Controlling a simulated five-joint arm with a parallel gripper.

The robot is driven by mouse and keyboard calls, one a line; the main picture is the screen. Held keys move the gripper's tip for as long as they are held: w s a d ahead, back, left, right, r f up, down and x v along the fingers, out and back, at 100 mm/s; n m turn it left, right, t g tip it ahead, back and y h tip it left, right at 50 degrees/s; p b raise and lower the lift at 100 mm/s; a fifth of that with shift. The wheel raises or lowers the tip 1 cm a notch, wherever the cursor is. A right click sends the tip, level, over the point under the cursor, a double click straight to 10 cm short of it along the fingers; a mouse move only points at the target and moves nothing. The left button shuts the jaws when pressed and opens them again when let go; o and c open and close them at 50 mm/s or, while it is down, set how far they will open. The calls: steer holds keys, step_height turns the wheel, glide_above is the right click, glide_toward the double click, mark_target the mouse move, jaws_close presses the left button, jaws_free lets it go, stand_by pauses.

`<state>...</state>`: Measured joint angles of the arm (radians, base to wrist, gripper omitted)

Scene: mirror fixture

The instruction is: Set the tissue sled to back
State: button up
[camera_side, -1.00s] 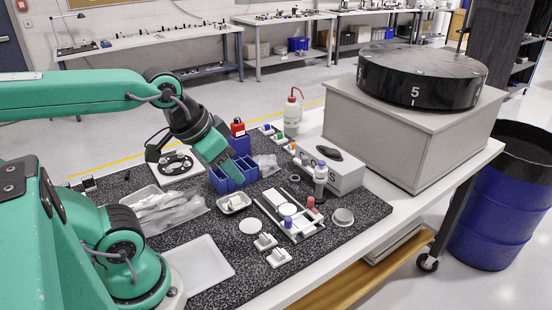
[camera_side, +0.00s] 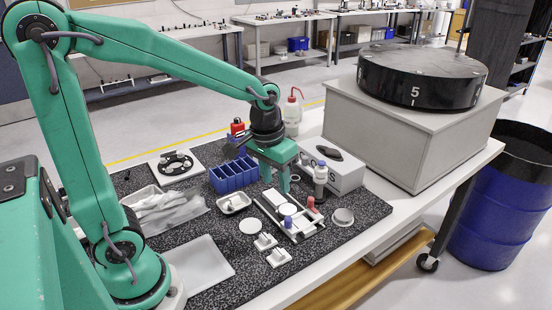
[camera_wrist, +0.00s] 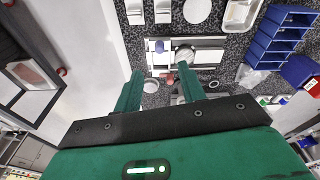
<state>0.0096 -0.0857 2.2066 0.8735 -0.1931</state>
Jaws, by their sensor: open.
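The white mirror fixture (camera_side: 272,203) lies on the speckled mat, with rails, a pale round disc (camera_side: 287,209), a blue knob (camera_side: 288,222) and a red knob (camera_side: 311,202). The fixture also shows in the wrist view (camera_wrist: 210,43), with its blue knob (camera_wrist: 159,46) and red knob (camera_wrist: 146,71). I cannot tell which part is the tissue sled. My gripper (camera_side: 277,185) points down, open and empty, above the far end of the fixture.
A blue divided bin (camera_side: 234,175) stands left of the gripper. A grey box (camera_side: 340,172) and a blue-capped bottle (camera_side: 321,178) stand close to its right. A small metal tray (camera_side: 234,204), a white disc (camera_side: 250,227) and two small white blocks (camera_side: 265,242) lie nearby.

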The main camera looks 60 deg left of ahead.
steer(key=n+g, duration=0.1)
steer(key=g, duration=0.1)
glide_above(288, 218)
step_height(288, 218, down, 6)
steer(key=shift+f, duration=0.1)
steer(key=shift+f, duration=0.15)
steer(key=shift+f, duration=3.75)
jaws_close()
